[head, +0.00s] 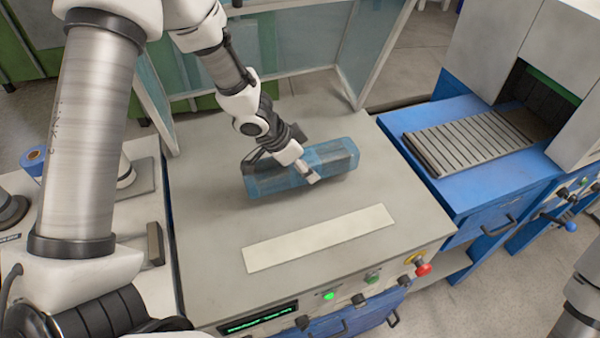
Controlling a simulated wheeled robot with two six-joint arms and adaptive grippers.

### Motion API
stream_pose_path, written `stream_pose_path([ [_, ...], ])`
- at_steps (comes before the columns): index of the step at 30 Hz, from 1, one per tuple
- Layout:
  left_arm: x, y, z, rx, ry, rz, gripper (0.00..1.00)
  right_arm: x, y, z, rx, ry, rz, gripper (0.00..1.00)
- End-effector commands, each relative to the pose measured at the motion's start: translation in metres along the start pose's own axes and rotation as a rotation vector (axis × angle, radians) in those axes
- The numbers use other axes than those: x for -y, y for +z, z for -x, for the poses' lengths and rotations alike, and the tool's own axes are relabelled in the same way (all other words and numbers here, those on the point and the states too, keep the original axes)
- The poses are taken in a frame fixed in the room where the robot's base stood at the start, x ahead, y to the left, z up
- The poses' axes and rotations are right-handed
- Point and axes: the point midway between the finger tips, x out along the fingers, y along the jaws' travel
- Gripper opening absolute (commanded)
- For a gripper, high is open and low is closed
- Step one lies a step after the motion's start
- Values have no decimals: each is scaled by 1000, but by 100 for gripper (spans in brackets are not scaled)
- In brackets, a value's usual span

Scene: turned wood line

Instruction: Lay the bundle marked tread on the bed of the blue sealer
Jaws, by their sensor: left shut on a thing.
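A long bundle (337,155) in translucent blue wrap lies across the grey bed (215,215) of a blue-fronted machine, which looks like the sealer. My left gripper (284,170) reaches down from above and is shut on the bundle near its middle. The bundle is level and on the bed or just above it; I cannot tell if it touches. No marking on it is readable, and the gripper covers part of its top. My right gripper is out of view.
A pale flat strip (320,238) lies on the bed in front of the bundle. Clear panels (300,45) stand behind. A red knob (423,269) and a green-lit button sit on the front edge. A slatted conveyor (475,140) on a blue machine stands at right, across a gap.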

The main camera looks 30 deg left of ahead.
Motion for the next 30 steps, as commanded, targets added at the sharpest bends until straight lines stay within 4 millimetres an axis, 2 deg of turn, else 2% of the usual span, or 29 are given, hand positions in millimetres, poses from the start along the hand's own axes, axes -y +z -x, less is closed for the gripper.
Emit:
stream_pose_path([
  [4,10,10,6,-3,0,3,5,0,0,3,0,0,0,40],
  [6,9,21,-16,1,0,-1,5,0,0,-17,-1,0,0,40],
  [9,9,28,-28,1,0,0,5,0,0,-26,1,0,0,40],
  [20,9,28,-30,0,-1,-1,6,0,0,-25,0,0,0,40],
  [21,8,29,-30,1,0,0,61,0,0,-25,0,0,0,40],
  [23,8,28,-29,1,-1,0,83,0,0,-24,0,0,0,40],
  [30,8,28,-29,1,0,0,83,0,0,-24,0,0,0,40],
])
